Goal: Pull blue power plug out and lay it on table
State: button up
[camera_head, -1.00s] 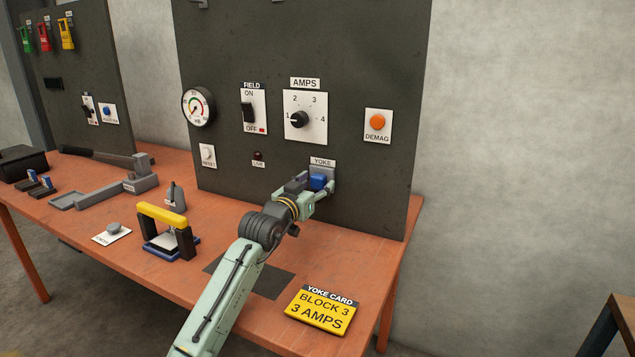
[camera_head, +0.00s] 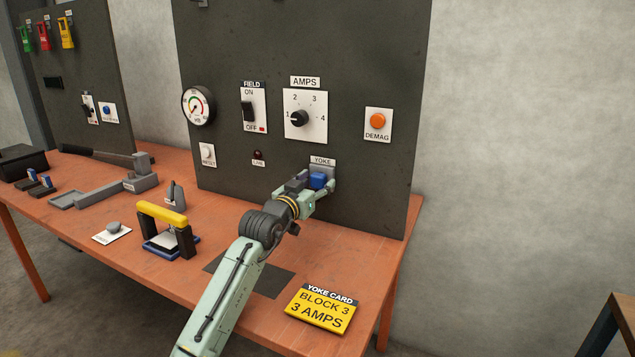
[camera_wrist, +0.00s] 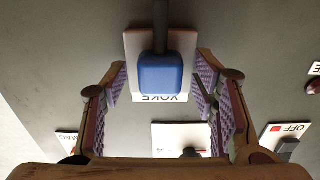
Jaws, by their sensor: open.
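The blue power plug (camera_head: 318,181) is at the socket under the YOKE label on the dark panel. In the wrist view the blue plug (camera_wrist: 161,77) is upside down against its pale socket plate (camera_wrist: 133,60), with a dark grey cord (camera_wrist: 161,25) running from it to the top edge. My gripper (camera_head: 318,186) is at the plug. In the wrist view its open fingers (camera_wrist: 160,85) stand on either side of the plug, with a visible gap on both sides. How far the plug sits in the socket cannot be told.
The orange table (camera_head: 215,220) has bare room left of my arm. The yellow yoke card (camera_head: 320,309) lies at the front right. A yellow-handled yoke (camera_head: 163,214) and a grey fixture (camera_head: 118,187) stand left. The AMPS dial (camera_head: 300,118) and FIELD switch (camera_head: 248,111) are above.

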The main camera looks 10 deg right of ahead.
jog(key=shift+c, duration=0.5)
grip_shut()
dwell(0.5)
jog(key=shift+a, duration=0.1)
jog(key=shift+b+v, duration=0.85)
jog(key=shift+v, duration=2.1)
